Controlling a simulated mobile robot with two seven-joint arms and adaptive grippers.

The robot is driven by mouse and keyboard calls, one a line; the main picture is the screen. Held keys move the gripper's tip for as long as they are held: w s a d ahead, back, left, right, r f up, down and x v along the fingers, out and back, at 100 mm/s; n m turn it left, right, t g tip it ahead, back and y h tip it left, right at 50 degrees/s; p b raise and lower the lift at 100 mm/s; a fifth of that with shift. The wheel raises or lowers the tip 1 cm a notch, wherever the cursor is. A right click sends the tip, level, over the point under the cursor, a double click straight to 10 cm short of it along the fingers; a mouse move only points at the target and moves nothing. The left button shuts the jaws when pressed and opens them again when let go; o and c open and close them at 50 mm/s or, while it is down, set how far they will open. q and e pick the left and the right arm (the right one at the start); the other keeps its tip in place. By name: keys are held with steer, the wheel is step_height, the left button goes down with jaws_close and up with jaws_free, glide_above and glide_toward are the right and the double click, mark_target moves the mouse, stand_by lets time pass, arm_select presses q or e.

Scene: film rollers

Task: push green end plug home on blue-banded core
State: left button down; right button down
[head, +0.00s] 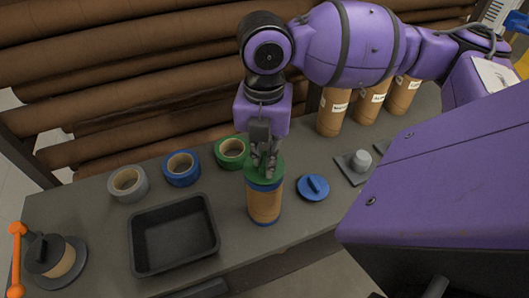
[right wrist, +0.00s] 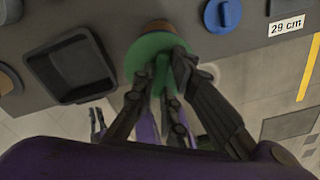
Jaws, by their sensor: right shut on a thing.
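The blue-banded core (head: 264,206) stands upright on the table, a brown tube with blue at its top and bottom ends. The green end plug (head: 252,174) sits level at its top, just above the upper blue band; I cannot tell whether any gap is left. My right gripper (head: 264,168) points down from above, shut on the plug's upright grip, which its fingers mostly hide. In the right wrist view the green plug (right wrist: 148,52) covers most of the core. Dark finger-like parts, perhaps my left gripper (right wrist: 97,122), show low in that view.
A black tray (head: 173,238) lies left of the core, a blue plug (head: 313,187) right. Grey (head: 128,184), blue (head: 181,168) and green (head: 232,152) tape rolls stand behind.

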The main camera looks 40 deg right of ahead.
arm_select(q)
steer(key=shift+s+f, duration=0.1)
arm_select(e)
steer(key=shift+f, duration=0.45)
stand_by(0.9)
steer(key=c, duration=1.1)
jaws_free()
arm_select(q)
steer(key=w+r+t+p, duration=0.1)
steer(key=w+r+p, duration=0.3)
steer(key=w+r, duration=0.2)
steer(key=shift+w+r+t, duration=0.2)
steer(key=shift+r+t, duration=0.2)
steer(key=shift+r, duration=0.8)
arm_select(e)
steer(key=shift+r, duration=3.6)
